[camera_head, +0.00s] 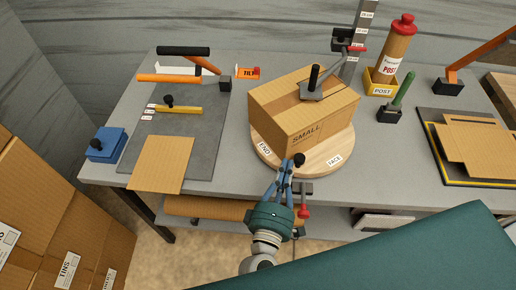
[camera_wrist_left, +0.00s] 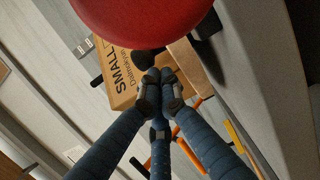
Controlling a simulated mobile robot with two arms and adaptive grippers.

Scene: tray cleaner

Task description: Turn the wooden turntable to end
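The round wooden turntable (camera_head: 343,148) sits at the front edge of the grey table. Its rim carries an END label (camera_head: 264,147) at the front left and a FACE label (camera_head: 334,160) at the front right. A black knob (camera_head: 299,158) stands at its front rim. A cardboard box marked SMALL (camera_head: 305,128) rests on it and also shows in the left wrist view (camera_wrist_left: 120,82). My left gripper (camera_head: 287,163) has its blue fingers drawn together, tips just left of the knob. I cannot tell whether they touch it. My right gripper is out of view.
A red knob (camera_head: 303,211) hangs at the table front, beside my left gripper. A black-handled tool (camera_head: 313,85) is over the box. A grey mat (camera_head: 205,130) with tools lies left. A yellow POST holder (camera_head: 380,85) and a green-handled tool (camera_head: 402,92) stand right.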

